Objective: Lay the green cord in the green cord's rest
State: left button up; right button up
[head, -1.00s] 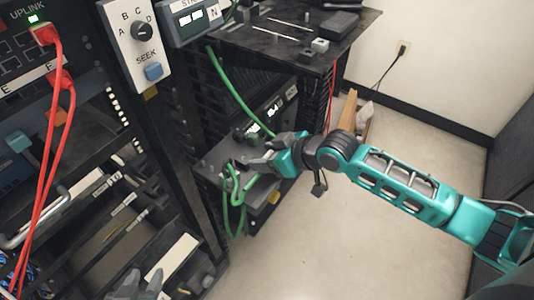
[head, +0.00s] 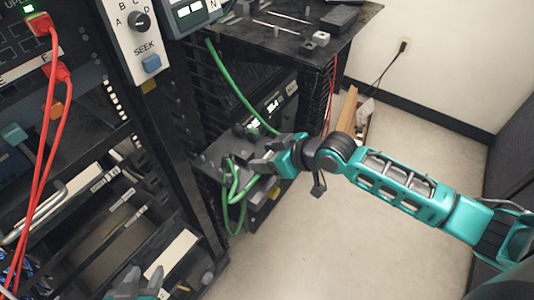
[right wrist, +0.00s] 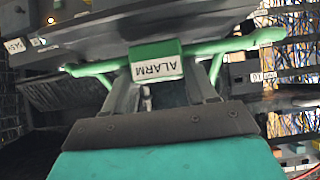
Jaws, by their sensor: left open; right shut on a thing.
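The green cord (head: 230,81) hangs from the upper rack in the head view, runs down to my right gripper and droops in loops (head: 235,215) by a dark shelf. My right gripper (head: 258,167) is shut on the cord over that shelf. In the right wrist view the cord (right wrist: 240,43) crosses between the fingers, with a green block (right wrist: 155,60) marked ALARM, upside down, between them. My left gripper (head: 137,284) is open and empty at the bottom edge of the head view. I cannot clearly make out the green cord's rest.
The dark shelf (head: 212,160) juts from the rack below a lit display unit (head: 270,108). A dark upper shelf (head: 270,43) holds small parts. Red cords (head: 48,130) hang at left. The floor (head: 330,240) at right is clear.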

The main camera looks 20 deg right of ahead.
jog(key=shift+f+b, duration=0.3)
jog(key=shift+f, duration=0.35)
jog(key=o, duration=1.5)
jog(key=shift+c, duration=0.2)
